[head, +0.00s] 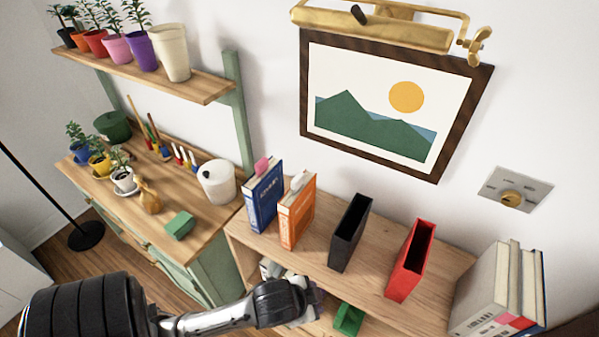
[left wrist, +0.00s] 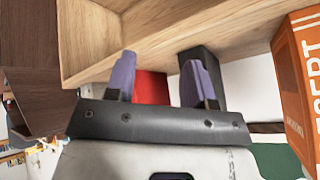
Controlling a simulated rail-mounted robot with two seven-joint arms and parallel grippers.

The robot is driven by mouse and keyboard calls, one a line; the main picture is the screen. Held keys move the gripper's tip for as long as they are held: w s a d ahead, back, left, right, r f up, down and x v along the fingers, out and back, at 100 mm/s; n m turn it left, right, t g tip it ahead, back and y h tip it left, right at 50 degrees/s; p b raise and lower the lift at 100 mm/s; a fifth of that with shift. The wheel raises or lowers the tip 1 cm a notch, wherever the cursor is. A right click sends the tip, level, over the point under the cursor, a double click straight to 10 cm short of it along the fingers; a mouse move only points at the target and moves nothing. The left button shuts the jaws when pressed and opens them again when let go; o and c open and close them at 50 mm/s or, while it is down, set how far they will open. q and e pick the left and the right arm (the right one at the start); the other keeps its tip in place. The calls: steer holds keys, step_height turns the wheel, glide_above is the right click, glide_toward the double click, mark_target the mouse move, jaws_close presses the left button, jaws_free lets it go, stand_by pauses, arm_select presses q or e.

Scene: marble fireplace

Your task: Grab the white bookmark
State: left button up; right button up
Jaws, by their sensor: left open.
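The white bookmark (head: 298,182) sticks up from the top of the orange book (head: 297,215), which stands on the wooden shelf top beside a blue book (head: 264,198). My left gripper (head: 316,299) is lower, in front of the shelf's edge and apart from the bookmark. In the left wrist view its two purple fingers (left wrist: 158,82) are spread with nothing held between them. The orange book shows there at the right edge (left wrist: 300,75), but the bookmark does not show. My right gripper is not in view.
A pink bookmark (head: 261,165) tops the blue book. A black holder (head: 350,235) and a red holder (head: 410,260) stand to the right, with grey books (head: 490,285) beyond. A green object (head: 348,320) is below. A framed picture (head: 385,105) hangs behind.

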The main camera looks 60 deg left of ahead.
arm_select(q)
steer(key=w+a+r+m+t+y+p, duration=0.1)
steer(key=w+a+r+p, duration=0.45)
steer(key=r, duration=0.55)
steer(key=w+a+r+m+y+p, duration=0.15)
steer(key=w+a+r+p, duration=0.35)
steer(key=r, duration=0.6)
steer(key=w+a+r+m+t+y+p, duration=0.1)
steer(key=w+a+r+p, duration=0.4)
steer(key=r, duration=0.6)
steer(key=n+g+h+p, duration=0.3)
steer(key=n+g+h, duration=0.2)
steer(key=n+g, duration=0.6)
glide_above(298, 177)
step_height(298, 177, down, 4)
steer(key=r+n+t, duration=0.1)
steer(key=n+t, duration=0.1)
steer(key=shift+y, duration=0.25)
step_height(298, 177, down, 7)
steer(key=shift+s+a+p, duration=0.1)
steer(key=shift+a+p, duration=0.05)
steer(key=shift+p, duration=0.35)
step_height(298, 177, down, 4)
steer(key=shift+f+p, duration=0.15)
steer(key=shift+p, duration=0.4)
steer(key=shift+f, duration=0.45)
